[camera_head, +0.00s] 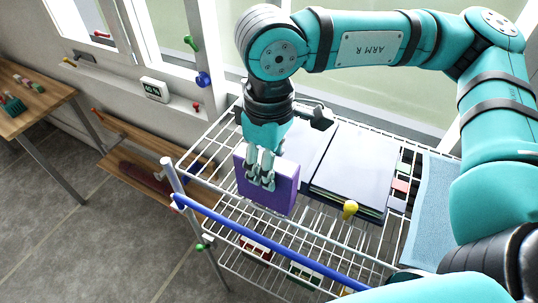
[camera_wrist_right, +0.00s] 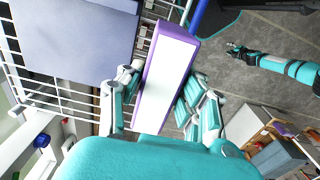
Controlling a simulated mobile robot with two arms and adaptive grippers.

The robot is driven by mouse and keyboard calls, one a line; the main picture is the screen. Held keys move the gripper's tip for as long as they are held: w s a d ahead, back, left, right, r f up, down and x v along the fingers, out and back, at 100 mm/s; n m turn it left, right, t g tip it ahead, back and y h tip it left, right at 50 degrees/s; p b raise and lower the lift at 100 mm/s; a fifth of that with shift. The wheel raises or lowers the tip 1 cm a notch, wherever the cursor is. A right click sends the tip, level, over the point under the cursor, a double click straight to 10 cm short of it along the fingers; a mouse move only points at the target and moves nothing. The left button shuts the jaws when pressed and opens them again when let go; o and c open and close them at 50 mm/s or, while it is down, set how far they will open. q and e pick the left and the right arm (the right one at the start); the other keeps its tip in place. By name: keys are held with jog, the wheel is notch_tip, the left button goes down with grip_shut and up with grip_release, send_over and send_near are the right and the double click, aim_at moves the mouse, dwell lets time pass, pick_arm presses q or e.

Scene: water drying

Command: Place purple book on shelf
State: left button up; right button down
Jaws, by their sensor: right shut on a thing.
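The purple book (camera_head: 284,190) is held upright in my right gripper (camera_head: 262,180) over the left part of the white wire shelf (camera_head: 222,122). The right wrist view shows the book's white page edge with purple covers (camera_wrist_right: 168,70) between the two fingers (camera_wrist_right: 160,105). The fingers are shut on it from both sides. The book's lower end is close to the top wire tier; I cannot tell if it touches. My left gripper (camera_wrist_right: 236,48) shows small in the right wrist view, away from the shelf over the floor; its jaws are too small to read.
A large grey-covered book (camera_head: 358,165) lies right of the purple book. A yellow knob (camera_head: 350,209), a blue front rail (camera_head: 270,240) and a blue cloth (camera_head: 430,205) are nearby. Small boxes (camera_head: 305,272) sit on the lower tier. A window wall stands behind.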

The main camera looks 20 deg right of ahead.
jog(key=shift+s+f, duration=0.1)
jog(key=shift+f, duration=0.05)
jog(key=shift+f, duration=0.1)
jog(key=shift+f+b, duration=0.1)
jog(key=shift+b, duration=0.25)
jog(key=c, duration=0.9)
grip_release()
